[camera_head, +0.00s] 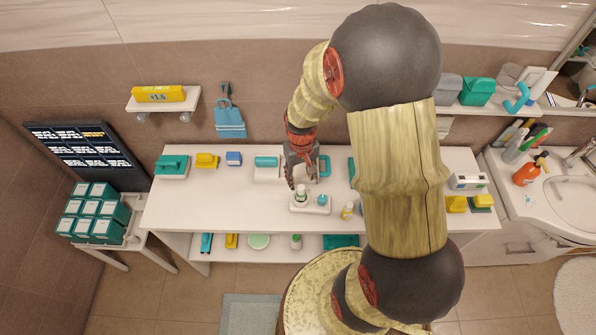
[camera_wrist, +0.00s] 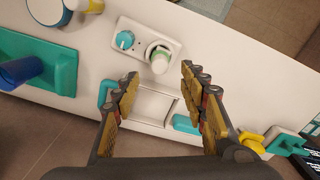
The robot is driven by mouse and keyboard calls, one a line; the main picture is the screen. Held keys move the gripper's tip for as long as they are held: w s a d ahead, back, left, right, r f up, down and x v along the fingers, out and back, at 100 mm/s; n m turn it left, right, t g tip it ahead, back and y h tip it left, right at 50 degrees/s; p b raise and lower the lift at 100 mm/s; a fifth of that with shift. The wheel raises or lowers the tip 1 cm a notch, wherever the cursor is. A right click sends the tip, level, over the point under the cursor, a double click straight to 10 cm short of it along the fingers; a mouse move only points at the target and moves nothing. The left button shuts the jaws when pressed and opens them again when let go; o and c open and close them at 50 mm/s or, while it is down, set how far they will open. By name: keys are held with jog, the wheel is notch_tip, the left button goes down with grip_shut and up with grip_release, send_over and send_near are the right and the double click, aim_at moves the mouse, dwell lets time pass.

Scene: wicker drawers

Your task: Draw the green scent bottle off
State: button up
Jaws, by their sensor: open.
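A small white bottle with a green band (camera_head: 301,193) stands in a white holder (camera_head: 312,209) on the middle of the white table, beside a teal knob (camera_head: 322,199). The bottle (camera_wrist: 160,58), holder (camera_wrist: 125,51) and knob (camera_wrist: 125,40) also show in the wrist view. My gripper (camera_head: 304,178) is open and empty, just behind the bottle in the head view. In the wrist view my gripper (camera_wrist: 160,76) has its fingers spread wide, with the bottle just beyond the gap between their tips. I cannot tell if either finger touches it.
A white tray (camera_wrist: 152,103) lies between my fingers in the wrist view, with a teal roll (camera_wrist: 185,124) beside it. A small yellow-and-white bottle (camera_head: 347,210) stands right of the holder. Another green-and-white bottle (camera_head: 296,241) is on the lower shelf.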

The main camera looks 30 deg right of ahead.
aim_at(301, 187)
jog(key=shift+f, duration=3.5)
jog(key=shift+c, duration=0.3)
grip_shut()
